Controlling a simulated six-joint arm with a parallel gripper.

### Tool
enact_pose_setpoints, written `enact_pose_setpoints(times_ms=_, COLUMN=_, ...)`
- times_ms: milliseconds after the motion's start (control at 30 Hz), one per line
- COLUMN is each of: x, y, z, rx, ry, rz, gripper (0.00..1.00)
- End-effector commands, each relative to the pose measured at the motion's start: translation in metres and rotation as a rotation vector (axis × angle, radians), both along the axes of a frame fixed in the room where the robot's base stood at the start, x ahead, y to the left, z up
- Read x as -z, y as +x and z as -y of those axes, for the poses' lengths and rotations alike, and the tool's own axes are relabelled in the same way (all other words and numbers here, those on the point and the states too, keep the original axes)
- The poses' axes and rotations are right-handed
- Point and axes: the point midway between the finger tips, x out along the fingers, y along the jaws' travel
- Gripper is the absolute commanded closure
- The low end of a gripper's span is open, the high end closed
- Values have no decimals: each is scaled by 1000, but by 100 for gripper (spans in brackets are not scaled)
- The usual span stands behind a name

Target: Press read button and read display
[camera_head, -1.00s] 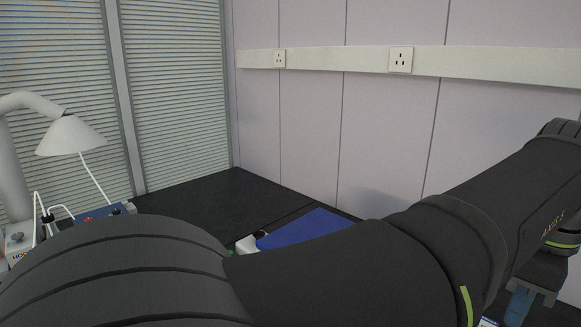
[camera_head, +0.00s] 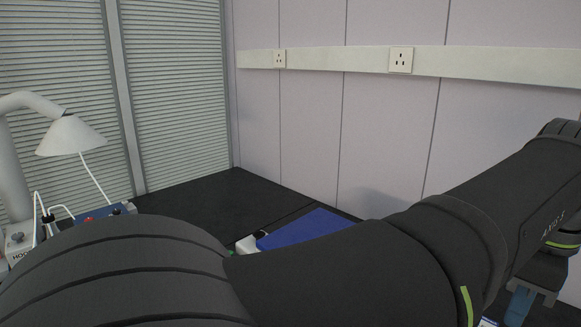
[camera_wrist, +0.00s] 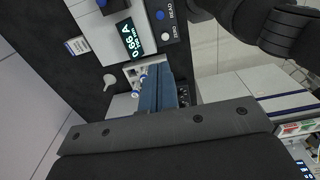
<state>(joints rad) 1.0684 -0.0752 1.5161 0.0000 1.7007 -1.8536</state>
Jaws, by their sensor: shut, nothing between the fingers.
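In the camera_wrist view a white instrument (camera_wrist: 95,22) has a dark display (camera_wrist: 131,40) with light characters, turned sideways. They look like "0.66 A", with a smaller line beside it that is too small to read surely. A blue button (camera_wrist: 160,15) lies next to the label READ, and a white button (camera_wrist: 165,37) lies next to the label ZERO. My gripper (camera_wrist: 156,70) is shut and empty, its blue fingers just below the buttons in the picture and apart from them. In the camera_head view my gripper (camera_head: 519,304) shows partly at the lower right; the instrument is not discernible there.
A dark bench (camera_head: 205,205) runs to the wall. On it are a blue flat item (camera_head: 305,232) and, at left, equipment with a white cone (camera_head: 70,136). In the camera_wrist view, small vials or parts (camera_wrist: 140,75) sit behind my fingers.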

Motion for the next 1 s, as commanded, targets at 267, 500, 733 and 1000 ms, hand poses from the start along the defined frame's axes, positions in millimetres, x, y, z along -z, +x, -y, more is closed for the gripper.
enact_pose_setpoints(times_ms=267, x=0, y=0, z=0, rx=0, ry=0, rz=0, gripper=100)
enact_pose_setpoints(times_ms=500, x=28, y=1, z=6, rx=51, ry=86, rz=18, gripper=100)
enact_pose_setpoints(times_ms=733, x=113, y=-1, z=14, rx=255, ry=366, rz=103, gripper=100)
enact_pose_setpoints(times_ms=1000, x=188, y=-6, z=11, rx=531, ry=660, rz=222, gripper=100)
